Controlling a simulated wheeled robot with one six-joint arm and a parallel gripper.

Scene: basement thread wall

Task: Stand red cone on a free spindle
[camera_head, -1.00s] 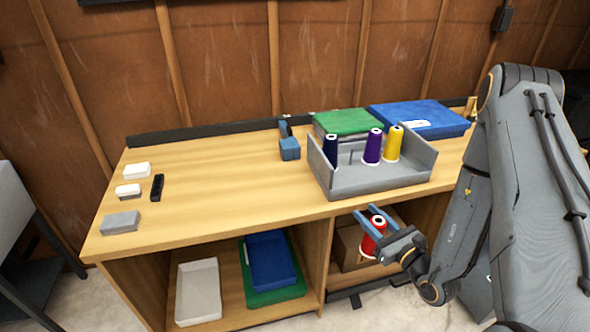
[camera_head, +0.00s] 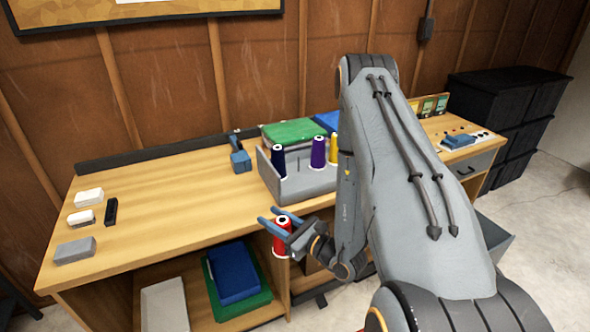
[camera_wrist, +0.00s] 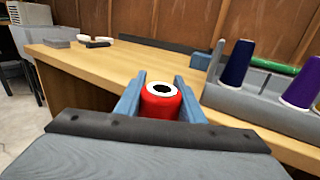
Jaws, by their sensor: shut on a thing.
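The red cone (camera_head: 282,238) is a red thread cone with a pale top ring and a dark hole. My gripper (camera_head: 271,215) is shut on it and holds it upright in front of the bench edge, below and in front of the rack. In the wrist view the red cone (camera_wrist: 160,104) sits between the blue fingers. The grey rack (camera_head: 308,187) on the bench holds a navy cone (camera_head: 279,162), a purple cone (camera_head: 318,153) and a yellow cone (camera_head: 334,147). A gap lies between navy and purple; a thin spindle there (camera_wrist: 265,82) shows faintly in the wrist view. My arm hides the rack's right end.
A green box (camera_head: 293,132) and a blue box stand behind the rack. A blue tool (camera_head: 240,158) lies left of it. White and grey blocks (camera_head: 75,250) and a black bar (camera_head: 111,211) lie at the bench's left. The bench middle is clear.

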